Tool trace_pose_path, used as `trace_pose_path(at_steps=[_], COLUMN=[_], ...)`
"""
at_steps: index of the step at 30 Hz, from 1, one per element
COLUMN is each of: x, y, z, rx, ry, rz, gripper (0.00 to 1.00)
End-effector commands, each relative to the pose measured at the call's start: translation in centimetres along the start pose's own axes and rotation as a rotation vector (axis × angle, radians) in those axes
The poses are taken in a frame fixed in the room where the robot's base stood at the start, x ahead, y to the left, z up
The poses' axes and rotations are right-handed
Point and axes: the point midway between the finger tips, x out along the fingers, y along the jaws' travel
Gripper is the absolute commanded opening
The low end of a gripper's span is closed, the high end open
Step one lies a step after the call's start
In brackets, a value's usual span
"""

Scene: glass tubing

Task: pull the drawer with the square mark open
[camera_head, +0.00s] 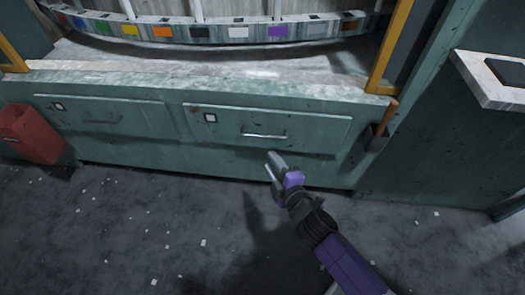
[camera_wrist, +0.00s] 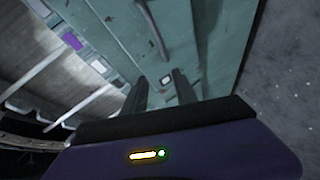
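Two green drawer fronts sit side by side under the bench top. The right drawer (camera_head: 300,128) has a white, square-looking mark (camera_head: 210,118) in a dark frame at its upper left and a bright bar handle (camera_head: 264,136). The left drawer (camera_head: 130,117) has a small whitish mark (camera_head: 58,106), its shape too small to tell, and a darker handle (camera_head: 101,121). Both drawers look closed. My gripper (camera_head: 270,165) is open and empty, in front of and below the right handle, not touching it. In the wrist view the right drawer's mark (camera_wrist: 166,79) shows between the fingers, the handle (camera_wrist: 152,25) above.
A red bin (camera_head: 32,134) hangs at the left end. A wooden-handled tool (camera_head: 387,117) stands in a holder right of the drawers. A pale shelf (camera_head: 495,80) juts out at the right. The speckled floor before the drawers is clear.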

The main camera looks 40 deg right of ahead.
Motion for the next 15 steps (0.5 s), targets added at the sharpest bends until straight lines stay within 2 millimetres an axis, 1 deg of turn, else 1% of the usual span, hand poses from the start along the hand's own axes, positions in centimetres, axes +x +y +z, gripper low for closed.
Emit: trace_pose_path(at_steps=[1,3,6,9,15], x=[2.6,4.8,7.1,8.4,10.1], y=[-1.5,-1.8,-1.8,-1.6,-1.2], z=[1.0,1.7,2.6,3.1,3.3], rx=[-0.041,-0.095,-0.151,-0.184,-0.202], ry=[-0.022,-0.051,-0.085,-0.106,-0.116], rz=[0.021,0.038,0.055,0.064,0.068], gripper=[0.34,0.34,0.34,0.34,0.34])
